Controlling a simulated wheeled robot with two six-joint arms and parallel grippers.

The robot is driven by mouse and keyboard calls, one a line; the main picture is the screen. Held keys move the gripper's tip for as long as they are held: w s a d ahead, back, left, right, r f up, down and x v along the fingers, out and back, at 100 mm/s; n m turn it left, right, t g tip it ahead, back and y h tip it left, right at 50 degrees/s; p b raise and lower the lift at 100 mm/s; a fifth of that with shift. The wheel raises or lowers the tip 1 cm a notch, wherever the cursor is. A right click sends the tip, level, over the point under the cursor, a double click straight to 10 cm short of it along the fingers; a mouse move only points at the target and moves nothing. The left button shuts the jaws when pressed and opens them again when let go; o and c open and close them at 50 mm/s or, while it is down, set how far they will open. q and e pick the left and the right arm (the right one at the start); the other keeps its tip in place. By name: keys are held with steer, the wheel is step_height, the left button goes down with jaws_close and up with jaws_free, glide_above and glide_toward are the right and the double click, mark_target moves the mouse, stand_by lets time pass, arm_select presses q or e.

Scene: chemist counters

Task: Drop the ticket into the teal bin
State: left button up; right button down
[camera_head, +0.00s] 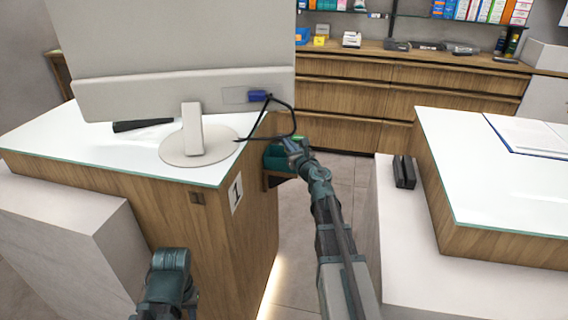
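The teal bin (275,163) is low in the gap between the counters, just past the left counter's corner, partly hidden by that counter and my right gripper. My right gripper (291,145) overlaps the bin's upper right in the picture; I cannot tell its height above it. Its fingers are small and do not show clearly as open or shut. A small bright green patch (298,139) shows at the gripper; I cannot tell whether it is the ticket. No ticket shows clearly elsewhere. Part of my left arm shows at the bottom left, but its gripper does not.
The left counter (90,160) carries a monitor (180,50) with a looping black cable (292,118) near my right gripper. A right counter (480,180) holds papers (530,135). Wooden drawers (350,95) stand behind.

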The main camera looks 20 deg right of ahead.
steer(key=c, duration=1)
jaws_free()
steer(key=shift+s, duration=0.1)
steer(key=s, duration=1.2)
steer(key=shift+a, duration=0.15)
steer(key=shift+w, duration=0.1)
